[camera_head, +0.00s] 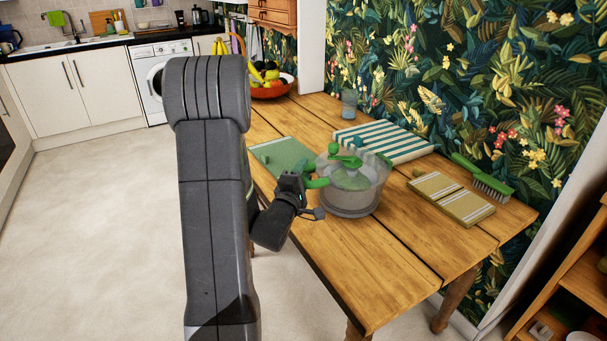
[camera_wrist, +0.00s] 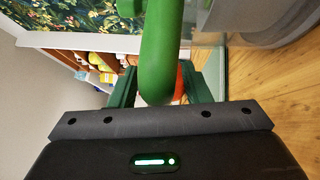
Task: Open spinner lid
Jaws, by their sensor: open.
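The salad spinner (camera_head: 352,203) stands on the wooden table, with a clear bowl and green parts on its lid (camera_head: 346,161). A green handle (camera_head: 318,183) sticks out at its left side, towards my arm. My gripper (camera_head: 305,199) is beside that side of the spinner. In the wrist view my gripper (camera_wrist: 163,88) is open, with a dark green finger on each side of the thick green handle (camera_wrist: 160,50). I cannot tell whether either finger touches the handle. The clear bowl edge (camera_wrist: 245,20) shows at the upper right there. The lid looks seated on the bowl.
The table's front part is clear.

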